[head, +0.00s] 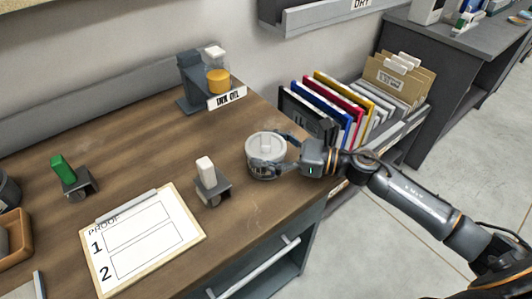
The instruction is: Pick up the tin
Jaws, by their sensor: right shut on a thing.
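The tin (264,143) is a round, light grey can with a lid and a raised knob, upright near the right edge of the wooden bench top. My right gripper (268,156) reaches in from the right, with one finger on the far side of the tin and one on the near side. It is shut on the tin. I cannot tell whether the tin's base touches the wood. My left gripper is not in view.
A white-handled roller (207,181) stands just left of the tin, and a green-handled one (70,176) farther left. A proof clipboard (187,237) lies in front. Folders (345,105) stand on the right.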

